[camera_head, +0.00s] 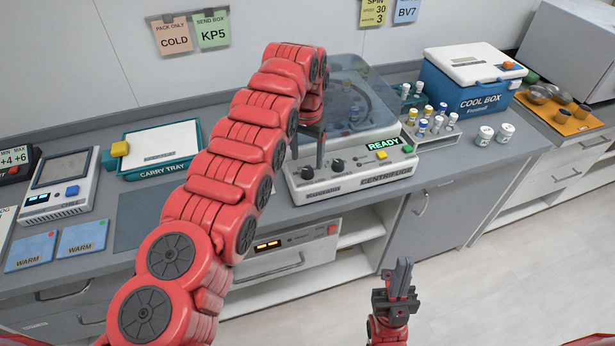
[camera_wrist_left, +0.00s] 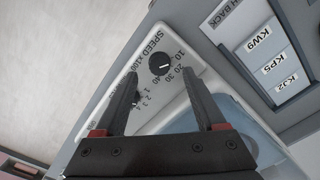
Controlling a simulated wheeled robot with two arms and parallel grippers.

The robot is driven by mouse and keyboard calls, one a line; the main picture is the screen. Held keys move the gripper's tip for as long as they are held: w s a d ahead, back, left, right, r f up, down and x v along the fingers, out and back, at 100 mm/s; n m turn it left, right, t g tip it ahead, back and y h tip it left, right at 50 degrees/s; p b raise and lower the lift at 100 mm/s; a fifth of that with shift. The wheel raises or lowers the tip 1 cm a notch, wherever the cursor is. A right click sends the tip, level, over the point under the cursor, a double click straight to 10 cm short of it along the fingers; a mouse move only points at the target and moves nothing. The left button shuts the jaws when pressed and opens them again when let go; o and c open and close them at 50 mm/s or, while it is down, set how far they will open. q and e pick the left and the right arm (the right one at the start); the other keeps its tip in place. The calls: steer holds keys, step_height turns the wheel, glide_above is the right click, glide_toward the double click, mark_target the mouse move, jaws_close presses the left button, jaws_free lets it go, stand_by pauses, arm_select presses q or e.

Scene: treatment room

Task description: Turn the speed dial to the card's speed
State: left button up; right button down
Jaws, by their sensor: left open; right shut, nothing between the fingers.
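The centrifuge (camera_head: 350,178) stands on the counter with a READY sign and two black dials on its front panel. The speed dial (camera_wrist_left: 160,63), labelled SPEED x100, shows in the left wrist view with a white mark; its exact setting is hard to read. My left gripper (camera_wrist_left: 158,77) is open, with the dial in the gap between its fingertips; I cannot tell whether they touch it. In the head view the left gripper (camera_head: 308,159) reaches down to the panel's left end. The yellow spin card (camera_head: 374,12) on the wall reads speed 30 and 3. My right gripper (camera_head: 400,277) is shut and empty.
A second dial (camera_wrist_left: 135,98) is partly hidden by a left finger. A tube rack (camera_head: 432,136) stands right of the centrifuge, near the cool box (camera_head: 470,80). A carry tray (camera_head: 130,172) lies to the left. The floor around my right gripper is clear.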

mark_target(307, 170)
arm_select(q)
step_height(307, 170, down, 4)
steer(key=shift+d+r+p, duration=0.1)
steer(key=shift+p, duration=0.4)
steer(key=shift+f, duration=0.2)
jaws_close()
